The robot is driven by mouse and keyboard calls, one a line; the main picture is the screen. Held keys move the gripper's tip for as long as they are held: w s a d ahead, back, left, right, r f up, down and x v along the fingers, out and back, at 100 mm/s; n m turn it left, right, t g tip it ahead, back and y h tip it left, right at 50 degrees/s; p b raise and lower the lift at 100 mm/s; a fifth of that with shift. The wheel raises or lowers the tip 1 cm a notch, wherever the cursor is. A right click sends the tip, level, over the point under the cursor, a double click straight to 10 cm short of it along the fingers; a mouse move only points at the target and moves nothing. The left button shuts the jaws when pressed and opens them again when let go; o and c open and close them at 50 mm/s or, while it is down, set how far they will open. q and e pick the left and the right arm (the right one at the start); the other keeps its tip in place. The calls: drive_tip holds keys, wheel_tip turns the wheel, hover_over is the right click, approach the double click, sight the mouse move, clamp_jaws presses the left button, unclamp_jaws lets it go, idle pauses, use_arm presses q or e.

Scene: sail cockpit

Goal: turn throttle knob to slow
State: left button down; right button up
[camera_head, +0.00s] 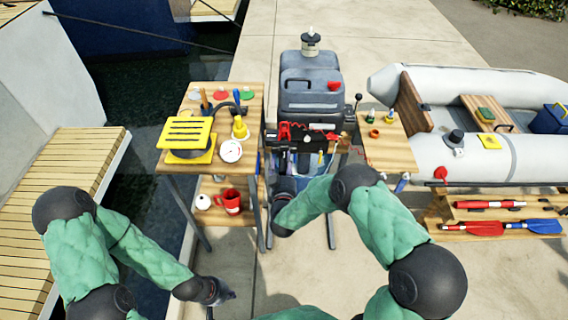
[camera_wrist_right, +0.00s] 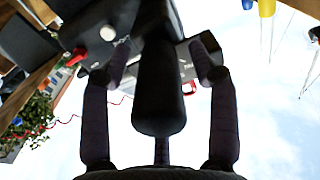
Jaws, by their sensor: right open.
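The outboard motor (camera_head: 310,90) with its grey cowl stands upright at the top middle of the head view. In the right wrist view, a thick black grip (camera_wrist_right: 160,115), which looks like the throttle knob, points towards the camera. My right gripper (camera_wrist_right: 161,62) is open, with its dark fingers on both sides of the grip; I cannot tell if they touch it. In the head view my right gripper (camera_head: 290,188) is below the motor, and the grip is not clear there. My left gripper (camera_head: 224,293) is low over the floor, away from the motor; its finger opening cannot be made out.
A wooden stand with a yellow slatted item (camera_head: 186,133) and a white gauge (camera_head: 231,151) is left of the motor. A small wooden table (camera_head: 392,155) is close on its right. A grey inflatable boat (camera_head: 480,85) lies further right. In the wrist view a red coiled cord (camera_wrist_right: 60,122) hangs left.

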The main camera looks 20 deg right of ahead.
drive_tip(key=shift+w+d, duration=0.15)
drive_tip(key=shift+w, duration=0.4)
drive_tip(key=c, duration=1.1)
drive_tip(key=shift+c, duration=0.2)
drive_tip(key=shift+n, duration=0.4)
drive_tip(key=n, duration=0.3)
drive_tip(key=shift+r+n, duration=0.1)
drive_tip(key=shift+n, duration=2)
